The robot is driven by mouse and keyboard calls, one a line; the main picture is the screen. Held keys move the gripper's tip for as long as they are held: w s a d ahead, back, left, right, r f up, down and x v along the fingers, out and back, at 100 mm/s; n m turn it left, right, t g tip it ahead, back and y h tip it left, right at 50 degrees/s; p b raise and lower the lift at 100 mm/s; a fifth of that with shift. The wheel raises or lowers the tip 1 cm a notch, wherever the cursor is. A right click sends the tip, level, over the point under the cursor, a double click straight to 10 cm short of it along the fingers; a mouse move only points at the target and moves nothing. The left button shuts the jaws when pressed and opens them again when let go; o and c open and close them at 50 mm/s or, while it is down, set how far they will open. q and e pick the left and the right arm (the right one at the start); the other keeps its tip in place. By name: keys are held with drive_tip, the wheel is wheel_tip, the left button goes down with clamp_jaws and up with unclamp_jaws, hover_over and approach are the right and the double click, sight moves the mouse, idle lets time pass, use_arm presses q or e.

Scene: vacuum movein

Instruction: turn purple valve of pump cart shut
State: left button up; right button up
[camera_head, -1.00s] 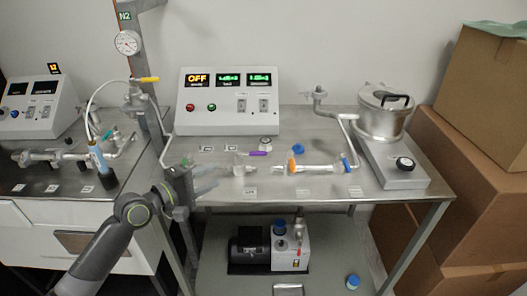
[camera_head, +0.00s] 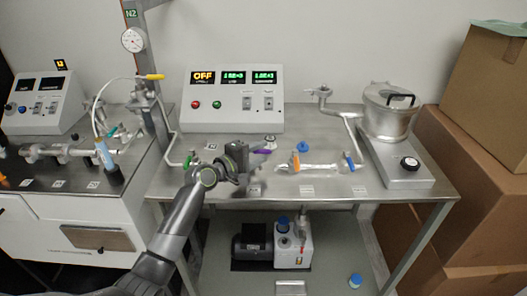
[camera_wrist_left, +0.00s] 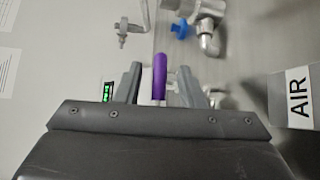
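The purple valve handle (camera_head: 262,151) shows at the end of my left gripper in the head view, above the steel cart top (camera_head: 330,190). My left gripper (camera_head: 250,165) is in front of the handle and hides most of the valve body. In the left wrist view the purple handle (camera_wrist_left: 159,78) stands between the two fingers of my left gripper (camera_wrist_left: 158,84). The fingers are open, with a gap on both sides of the handle. My right gripper is not in view.
A control box (camera_head: 233,99) reading OFF stands behind. An orange-handled valve (camera_head: 295,162) and a blue-handled valve (camera_head: 349,163) sit to the right on the pipe. A metal pot (camera_head: 386,112) stands at the right. A pump (camera_head: 290,245) sits on the lower shelf.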

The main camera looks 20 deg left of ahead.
use_arm(q)
drive_tip(key=shift+x, duration=0.95)
clamp_jaws()
